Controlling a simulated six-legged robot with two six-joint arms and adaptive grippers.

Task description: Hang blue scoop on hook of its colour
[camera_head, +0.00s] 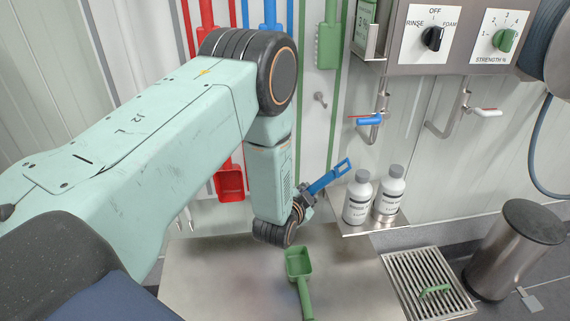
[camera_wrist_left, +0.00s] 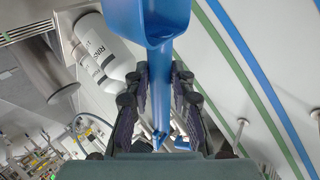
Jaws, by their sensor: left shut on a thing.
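My left gripper (camera_head: 303,207) is shut on the blue scoop (camera_head: 327,179), held in front of the wall and above the steel table. In the left wrist view the scoop's bowl (camera_wrist_left: 148,22) is at the top, and its handle runs down between the two jaws (camera_wrist_left: 158,95). Blue stripes (camera_head: 268,12) on the wall pass behind my left arm, which hides what is below them. A metal peg (camera_head: 320,98) sticks out between the green stripes. No blue-marked hook can be made out. My right gripper is not in view.
A red scoop (camera_head: 230,184) hangs on the wall. A green scoop (camera_head: 299,263) lies on the steel table (camera_head: 220,275). Two white bottles (camera_head: 357,197) stand on a ledge right of the blue scoop. A blue-handled tap (camera_head: 368,119) juts out above them. A steel bin (camera_head: 510,250) stands at right.

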